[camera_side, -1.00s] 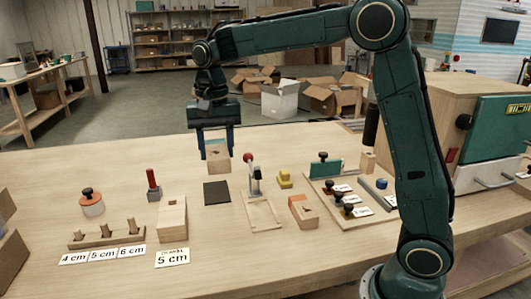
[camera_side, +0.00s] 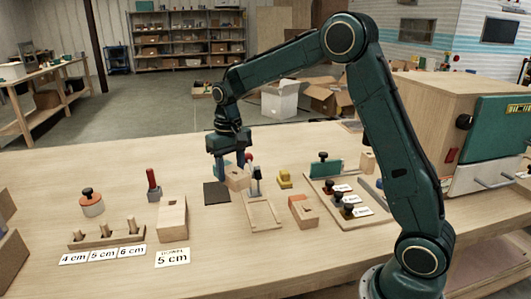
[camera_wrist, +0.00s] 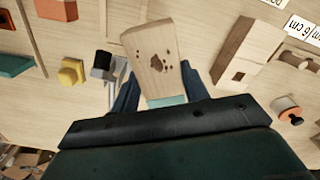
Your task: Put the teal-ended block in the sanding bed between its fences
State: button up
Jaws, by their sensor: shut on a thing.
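My gripper (camera_side: 228,168) is shut on the teal-ended block (camera_side: 237,179), a pale wooden block, and holds it above the table. In the wrist view, the block (camera_wrist: 156,55) sits between my fingers, with dark marks on its wooden face and its teal end (camera_wrist: 167,101) close to the gripper body. What I take to be the sanding bed (camera_side: 265,226) is a shallow pale wooden tray with low side strips, to the right of and nearer than the block. The block is outside it. A red-knobbed clamp (camera_side: 256,187) stands at its far end.
A dark mat (camera_side: 212,196) lies left of the block. A yellow piece (camera_side: 284,180), an orange-ended block (camera_side: 303,211) and a board with stamps (camera_side: 322,186) lie to the right. A tall wooden block (camera_side: 172,218) and a peg rack (camera_side: 100,238) stand to the left.

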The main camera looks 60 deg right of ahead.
aim_at(231, 168)
jog(key=shift+d+f, duration=0.2)
jog(key=shift+f, duration=0.1)
notch_tip(231, 168, up, 11)
jog(key=d+m, duration=2.3)
notch_tip(231, 168, down, 19)
jog(key=shift+a+f, duration=0.15)
dwell(0.5)
